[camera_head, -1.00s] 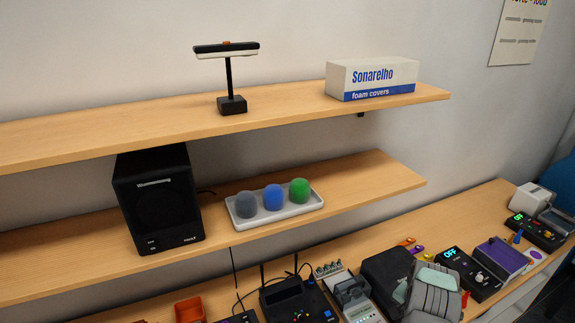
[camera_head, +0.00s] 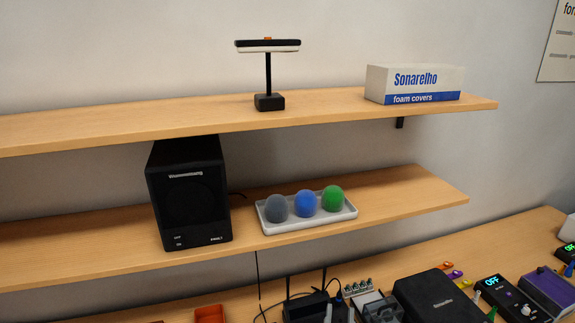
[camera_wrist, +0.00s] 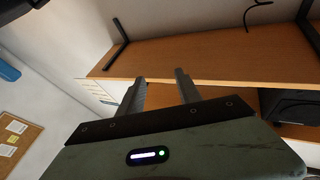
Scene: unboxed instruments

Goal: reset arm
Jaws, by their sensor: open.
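My gripper (camera_wrist: 160,83) shows in the wrist view, with its two grey fingers apart and nothing between them. Behind the fingers is the wooden surface of a shelf (camera_wrist: 215,52); I cannot tell whether the fingertips are near it. In the head view only a small grey piece at the bottom edge may be part of my arm, and the gripper itself does not show there.
The upper shelf (camera_head: 190,123) holds a black lamp-like stand (camera_head: 269,101) and a foam covers box (camera_head: 414,84). The lower shelf (camera_head: 420,192) holds a black speaker (camera_head: 188,195) and a white tray (camera_head: 310,220) with three foam balls. Several devices crowd the desk (camera_head: 530,230) below.

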